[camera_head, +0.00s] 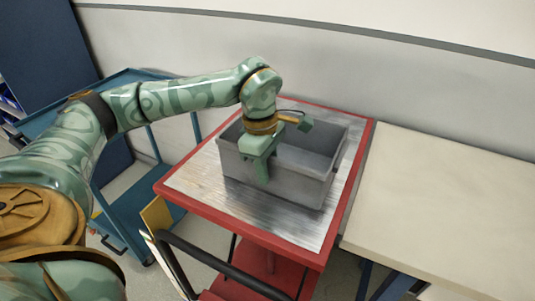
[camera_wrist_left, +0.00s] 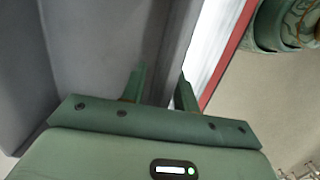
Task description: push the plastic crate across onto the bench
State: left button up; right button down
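The grey plastic crate (camera_head: 285,180) stands upright and looks empty on the steel top of a red-edged table (camera_head: 195,175). The pale bench (camera_head: 450,200) is to the right of that table, with the crate still wholly left of it. My left gripper (camera_head: 258,168) reaches down at the crate's near-left wall, one finger showing in front of it. In the left wrist view my left gripper (camera_wrist_left: 160,88) has its two fingers apart, close to the grey crate wall (camera_wrist_left: 100,45). I cannot tell whether they touch it. My right gripper is not in view.
A blue cart (camera_head: 130,190) stands at the left, behind my left arm. A dark push handle (camera_head: 215,262) is at the table's near side. A wall runs behind. The visible bench top is clear, with a narrow seam between it and the table.

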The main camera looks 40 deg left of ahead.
pick_arm(q)
jog(key=shift+f, duration=0.6)
grip_shut()
dwell(1.1)
